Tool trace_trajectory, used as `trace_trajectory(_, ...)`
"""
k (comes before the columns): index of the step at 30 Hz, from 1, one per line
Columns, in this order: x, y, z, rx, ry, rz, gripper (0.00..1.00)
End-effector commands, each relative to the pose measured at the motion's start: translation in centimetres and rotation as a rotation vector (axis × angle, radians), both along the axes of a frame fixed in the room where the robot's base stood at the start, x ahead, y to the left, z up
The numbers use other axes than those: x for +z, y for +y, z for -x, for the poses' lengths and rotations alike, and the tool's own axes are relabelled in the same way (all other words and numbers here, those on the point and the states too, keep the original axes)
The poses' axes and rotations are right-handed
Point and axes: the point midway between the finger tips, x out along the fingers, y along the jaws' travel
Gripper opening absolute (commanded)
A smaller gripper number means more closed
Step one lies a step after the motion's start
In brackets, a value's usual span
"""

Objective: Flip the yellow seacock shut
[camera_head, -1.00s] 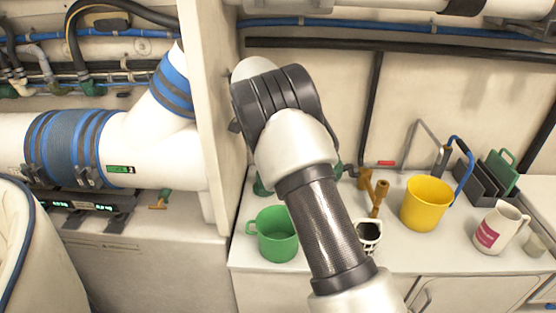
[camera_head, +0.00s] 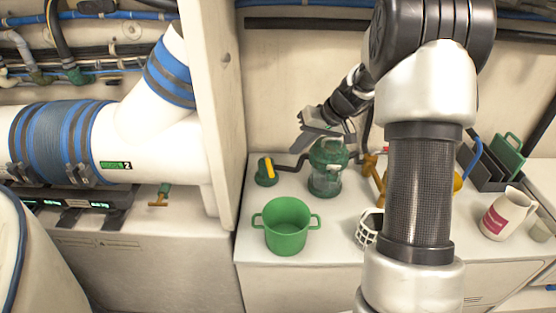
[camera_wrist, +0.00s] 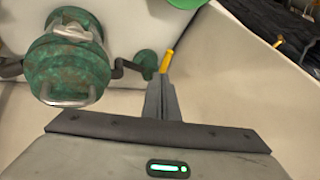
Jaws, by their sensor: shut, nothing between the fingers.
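The yellow seacock handle (camera_head: 266,168) sits on a green valve body (camera_head: 266,180) on the white counter, at the left end of a dark pipe from the green strainer (camera_head: 327,180). In the wrist view the handle (camera_wrist: 167,61) shows just past my fingertips, and the valve body (camera_wrist: 146,62) is beside it on the left. My gripper (camera_wrist: 160,80) is shut and empty, its tips very close to the handle; I cannot tell whether they touch. In the head view my gripper hand (camera_head: 322,124) is above and behind the strainer.
The strainer (camera_wrist: 68,65) with its metal bail stands close left of my fingers. A green two-handled pot (camera_head: 287,226) and a white basket-like cup (camera_head: 369,228) stand in front. A tall cream partition (camera_head: 214,110) bounds the left.

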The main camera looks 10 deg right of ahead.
Motion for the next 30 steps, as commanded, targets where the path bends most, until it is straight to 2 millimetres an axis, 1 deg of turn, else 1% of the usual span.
trace_trajectory(2,-0.2,0.0,0.0,0.011,-0.015,-0.001,0.0)
trace_trajectory(5,-1.0,0.4,-0.3,0.016,-0.017,0.0,0.0)
trace_trajectory(12,-4.6,2.4,-1.7,0.018,-0.015,0.001,0.0)
trace_trajectory(18,-7.2,3.7,-2.8,0.017,-0.015,0.001,0.0)
trace_trajectory(23,-8.1,4.1,-3.3,0.015,-0.017,0.002,0.0)
trace_trajectory(30,-8.2,4.2,-3.4,0.015,-0.017,0.002,0.0)
